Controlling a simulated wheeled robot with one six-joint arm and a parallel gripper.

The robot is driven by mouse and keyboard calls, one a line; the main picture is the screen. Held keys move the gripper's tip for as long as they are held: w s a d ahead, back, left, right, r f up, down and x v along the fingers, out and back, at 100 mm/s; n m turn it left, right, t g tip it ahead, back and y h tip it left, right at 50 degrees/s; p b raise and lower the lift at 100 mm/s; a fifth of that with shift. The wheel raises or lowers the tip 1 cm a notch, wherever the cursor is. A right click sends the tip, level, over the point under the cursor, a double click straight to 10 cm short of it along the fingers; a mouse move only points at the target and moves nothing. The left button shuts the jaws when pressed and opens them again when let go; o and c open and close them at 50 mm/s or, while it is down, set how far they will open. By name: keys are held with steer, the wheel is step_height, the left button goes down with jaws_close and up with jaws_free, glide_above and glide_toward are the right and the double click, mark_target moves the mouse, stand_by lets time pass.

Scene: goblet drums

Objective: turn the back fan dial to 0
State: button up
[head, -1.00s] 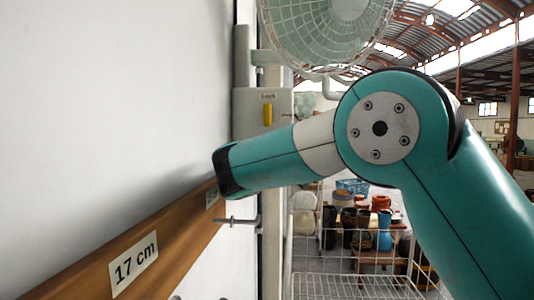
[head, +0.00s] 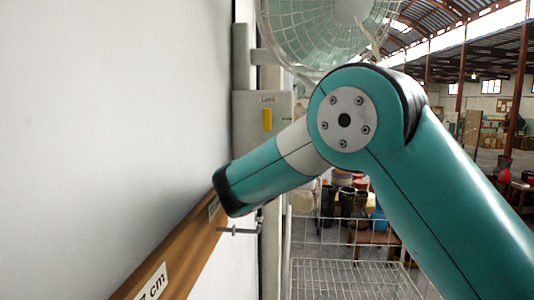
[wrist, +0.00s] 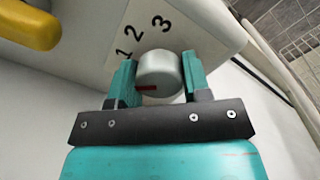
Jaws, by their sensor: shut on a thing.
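In the wrist view a round silver-grey dial (wrist: 158,72) with a dark red mark sits on a pale panel (wrist: 215,30). The numbers 1, 2 and 3 are printed around its far side; no 0 shows. The red mark is on the near side of the dial, towards my gripper's palm. My gripper (wrist: 158,77) has its two teal fingers on either side of the dial, shut on it. In the head view a fan (head: 320,35) is above a grey box (head: 250,115), and my arm hides the dial and the gripper.
A wooden board (head: 180,250) with labels runs along the white wall at left. A wire rack (head: 345,275) is below right.

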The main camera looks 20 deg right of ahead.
steer(key=shift+a+f+n+p, duration=0.15)
steer(key=shift+n+p, duration=0.55)
steer(key=shift+n, duration=1.5)
steer(key=shift+f, duration=0.1)
steer(key=o, duration=0.9)
steer(key=shift+s, duration=0.1)
steer(key=shift+b+v, duration=4.6)
steer(key=shift+v, duration=4.05)
steer(key=shift+d, duration=0.2)
